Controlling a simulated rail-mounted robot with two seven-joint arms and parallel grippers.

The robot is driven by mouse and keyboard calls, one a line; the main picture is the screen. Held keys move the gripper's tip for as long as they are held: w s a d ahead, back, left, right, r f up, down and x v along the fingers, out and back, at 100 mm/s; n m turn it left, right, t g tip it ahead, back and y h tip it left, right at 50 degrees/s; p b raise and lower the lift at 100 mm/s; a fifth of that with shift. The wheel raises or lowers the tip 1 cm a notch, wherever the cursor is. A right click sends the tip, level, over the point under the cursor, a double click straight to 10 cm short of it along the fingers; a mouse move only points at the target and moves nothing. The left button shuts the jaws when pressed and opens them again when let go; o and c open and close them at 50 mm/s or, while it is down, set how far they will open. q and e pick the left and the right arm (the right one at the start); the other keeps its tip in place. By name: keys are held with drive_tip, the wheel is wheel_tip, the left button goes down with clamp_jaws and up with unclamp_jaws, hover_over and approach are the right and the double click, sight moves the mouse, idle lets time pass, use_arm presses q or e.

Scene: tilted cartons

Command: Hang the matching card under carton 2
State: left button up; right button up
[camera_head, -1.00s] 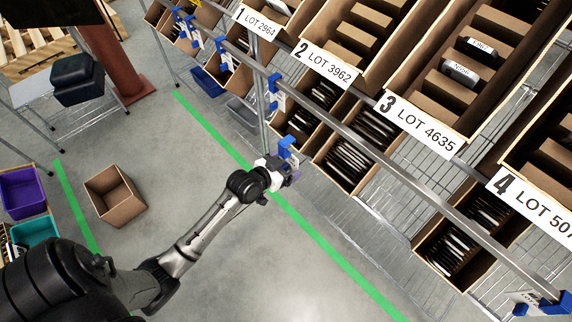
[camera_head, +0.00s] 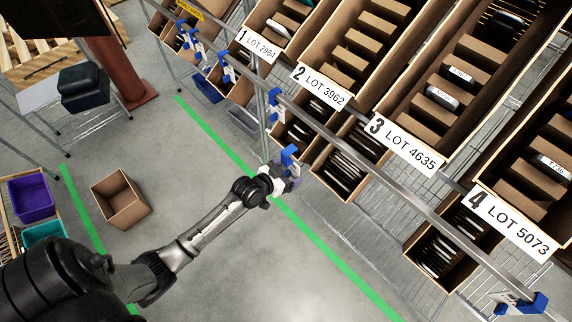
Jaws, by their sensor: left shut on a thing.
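Carton 2 (camera_head: 352,52) is tilted on the rack, with a white label (camera_head: 321,86) reading "2 LOT 3962" on its front. A metal rail runs diagonally below the labels. My left gripper (camera_head: 287,176) is shut on a blue clip (camera_head: 290,156), below the rail and beside the lower bins under carton 2. Any card on this clip is mostly hidden and its print cannot be read. Another blue clip (camera_head: 275,104) hangs on the rail to the upper left of the held one. My right gripper is not in view.
Cartons labelled 1 (camera_head: 258,45), 3 (camera_head: 403,146) and 4 (camera_head: 511,222) stand along the rack. More blue clips with white cards hang on the rail, one at the lower right (camera_head: 520,302). An open cardboard box (camera_head: 121,200) is on the floor.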

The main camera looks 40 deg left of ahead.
sight(294, 168)
use_arm(q)
wheel_tip(294, 168, down, 3)
drive_tip(key=shift+a+r, duration=0.15)
drive_tip(key=shift+w+a+r, duration=0.1)
drive_tip(key=shift+w+r, duration=0.2)
drive_tip(key=shift+w, duration=0.05)
drive_tip(key=shift+w+d+f+b, duration=0.15)
drive_tip(key=shift+w+f+b, duration=0.05)
drive_tip(key=shift+w+b, duration=2.15)
drive_tip(key=shift+w+d+f+b, duration=0.2)
drive_tip(key=shift+w+b, duration=1.6)
drive_tip(key=shift+w, duration=1.05)
drive_tip(key=shift+w+d+f+b, duration=0.15)
drive_tip(key=shift+w+f+b, duration=0.05)
drive_tip(key=shift+w+b, duration=2.15)
drive_tip(key=shift+w+f, duration=0.15)
drive_tip(key=shift+w, duration=0.1)
drive_tip(key=shift+f, duration=0.1)
drive_tip(key=o, duration=0.8)
